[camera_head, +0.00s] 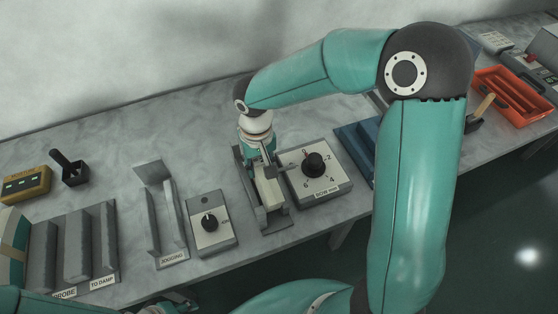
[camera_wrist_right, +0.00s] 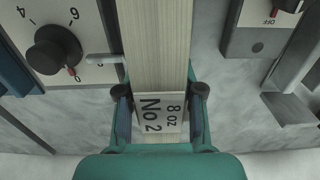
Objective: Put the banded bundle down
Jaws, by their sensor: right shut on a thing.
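My right gripper (camera_head: 262,165) reaches down over a narrow grey metal holder (camera_head: 277,218) in the middle of the bench. In the right wrist view the right gripper (camera_wrist_right: 160,92) is shut on the banded bundle (camera_wrist_right: 155,45), a pale stack with fine layered lines. Its white band (camera_wrist_right: 160,112) reads "8 oz No 2". In the head view the bundle (camera_head: 268,194) shows pale between the holder's sides, partly covered by the gripper. I cannot tell if it rests on the holder's floor. My left gripper (camera_head: 172,303) shows only in part at the bottom edge.
A dial box (camera_head: 325,183) stands close right of the holder, a smaller knob box (camera_head: 204,235) to its left. Further left are the "JOGGING" rack (camera_head: 172,255) and a grey slotted rack (camera_head: 75,250). An orange tray (camera_head: 505,95) is at the far right.

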